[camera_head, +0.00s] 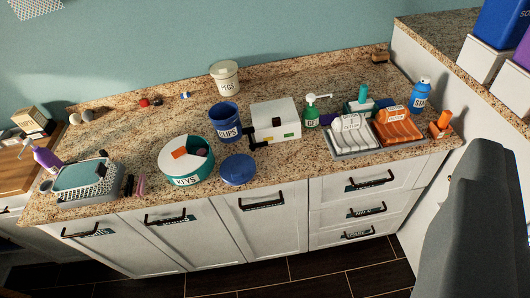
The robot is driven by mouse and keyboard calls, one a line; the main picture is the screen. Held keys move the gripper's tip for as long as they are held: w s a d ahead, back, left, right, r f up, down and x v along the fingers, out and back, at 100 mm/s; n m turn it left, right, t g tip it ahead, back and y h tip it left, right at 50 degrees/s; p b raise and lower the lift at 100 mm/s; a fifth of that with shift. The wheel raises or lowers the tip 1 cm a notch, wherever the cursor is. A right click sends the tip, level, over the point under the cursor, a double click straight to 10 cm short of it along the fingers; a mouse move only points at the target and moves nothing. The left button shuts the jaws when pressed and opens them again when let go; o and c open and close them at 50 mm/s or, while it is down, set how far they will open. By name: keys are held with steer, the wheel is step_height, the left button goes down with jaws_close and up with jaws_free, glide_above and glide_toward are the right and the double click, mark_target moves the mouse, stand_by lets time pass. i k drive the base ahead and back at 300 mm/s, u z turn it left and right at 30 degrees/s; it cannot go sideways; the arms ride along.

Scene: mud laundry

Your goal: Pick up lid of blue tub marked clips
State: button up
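The blue tub marked clips (225,124) stands upright and uncovered on the speckled countertop, near the middle. A round blue lid (238,169) lies flat on the counter in front of the tub, close to the front edge. The lid is apart from the tub and matches its colour. It lies just right of the teal round container marked keys (187,172). No gripper fingers show in this view, so I cannot see my gripper relative to the lid.
A white box (274,121) stands right of the tub, and a white tub (225,77) stands behind it. A green pump bottle (311,115), grey and orange trays (397,125) and a blue bottle (420,95) are farther right. A basket (85,183) sits left. White drawers (262,222) lie below.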

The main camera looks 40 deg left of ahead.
mark_target(237, 169)
steer(key=u, duration=0.25)
steer(key=i, duration=0.95)
steer(key=u, duration=0.65)
